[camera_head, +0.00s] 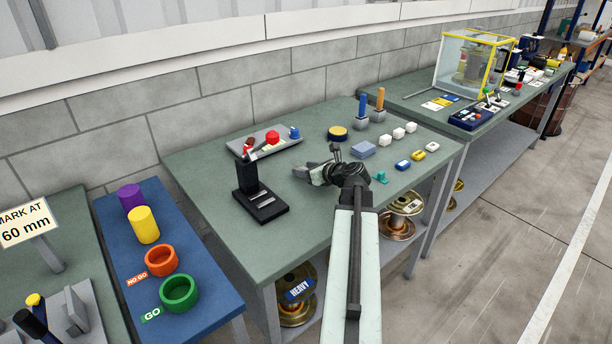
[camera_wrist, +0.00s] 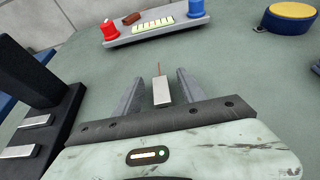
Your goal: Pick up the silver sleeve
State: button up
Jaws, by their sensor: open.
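In the wrist view, a small silver block-like piece (camera_wrist: 161,92), which looks like the silver sleeve, lies between the two fingers of my gripper (camera_wrist: 159,77). A thin red strip shows at its far end. Gaps show on both sides of it, so the fingers are apart from it. My gripper (camera_head: 314,162) is open and low over the middle of the green bench in the head view, where it hides the piece. I cannot tell how high the fingers are above the bench top.
A black stand (camera_head: 248,180) with silver bars is left of my gripper. A grey tray (camera_head: 264,149) with red and blue knobs lies behind. A yellow-topped round pad (camera_head: 337,131), a blue-grey block (camera_head: 363,149) and a teal piece (camera_head: 380,177) are to the right.

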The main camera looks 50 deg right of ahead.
grip_shut()
jog(key=shift+r, duration=0.15)
